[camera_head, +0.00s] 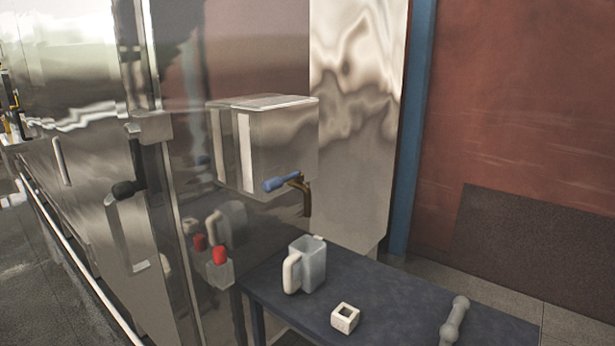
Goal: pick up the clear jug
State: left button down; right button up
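The clear jug (312,262) stands upright on the dark table (393,295), near its back left corner. It is pale and translucent, with a thick white handle (291,272) on its left side. The jug stands below and close to the brass spout (305,197) of a metal box; I cannot tell whether it is directly under the spout. Neither of my grippers shows in the head view.
A small white hollow cube (344,318) and a grey dumbbell-shaped object (454,320) lie on the table. The metal box (280,146) with a blue tap handle (281,183) juts out above. A red knob (219,254) is left of the table. The table's middle is clear.

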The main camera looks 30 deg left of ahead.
aim_at(304, 269)
jog(key=u, duration=1.1)
